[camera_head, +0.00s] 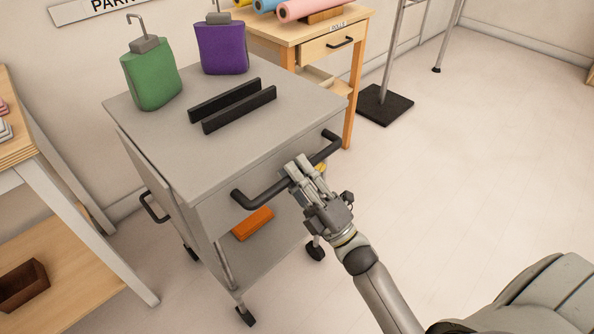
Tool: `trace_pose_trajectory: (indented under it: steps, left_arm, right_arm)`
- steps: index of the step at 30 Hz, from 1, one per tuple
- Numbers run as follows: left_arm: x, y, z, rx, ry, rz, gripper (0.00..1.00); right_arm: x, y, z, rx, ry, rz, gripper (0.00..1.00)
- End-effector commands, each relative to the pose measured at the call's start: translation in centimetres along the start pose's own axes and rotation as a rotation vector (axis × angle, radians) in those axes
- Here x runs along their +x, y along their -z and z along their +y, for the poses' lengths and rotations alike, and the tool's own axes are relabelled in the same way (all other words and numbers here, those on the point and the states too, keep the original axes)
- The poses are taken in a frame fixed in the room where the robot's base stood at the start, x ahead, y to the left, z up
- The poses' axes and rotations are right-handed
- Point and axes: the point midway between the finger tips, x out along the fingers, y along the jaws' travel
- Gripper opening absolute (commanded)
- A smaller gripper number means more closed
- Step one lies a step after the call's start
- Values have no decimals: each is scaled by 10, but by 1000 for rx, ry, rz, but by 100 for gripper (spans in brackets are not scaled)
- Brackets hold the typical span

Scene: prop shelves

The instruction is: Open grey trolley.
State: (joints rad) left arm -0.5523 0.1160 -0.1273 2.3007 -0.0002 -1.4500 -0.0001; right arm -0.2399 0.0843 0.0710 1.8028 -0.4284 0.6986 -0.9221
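The grey trolley (178,152) stands on casters in the middle of the view. A black bar handle (258,195) runs along its front panel, which sits flush under the top, with no gap showing. My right gripper (298,167) is at the middle of this handle, with its fingers over the bar. I cannot tell whether they are closed around it, as the underside is hidden. A second black handle (152,208) is on the trolley's left side. My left gripper is not in view.
A green bottle (151,78), a purple bottle (222,48) and two black bars (240,110) are on top. An orange block (253,223) lies below. A wooden table (50,185) is left; a wooden drawer stand (300,32) is behind.

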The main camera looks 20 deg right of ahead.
Motion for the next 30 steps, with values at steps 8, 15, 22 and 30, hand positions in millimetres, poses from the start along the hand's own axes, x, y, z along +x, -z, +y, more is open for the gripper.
trace_pose_trajectory:
  steps: [8, 15, 22, 30]
  left_arm:
    - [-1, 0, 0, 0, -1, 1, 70]
    - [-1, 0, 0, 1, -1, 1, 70]
    - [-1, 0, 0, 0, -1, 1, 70]
    - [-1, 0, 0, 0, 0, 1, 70]
  right_arm:
    - [0, 0, 0, 0, -1, -1, 26]
    - [-24, -1, -1, 0, 4, -3, 26]
    - [-74, 0, -1, 1, 4, -3, 26]
    - [-114, 0, -1, 1, 2, -1, 26]
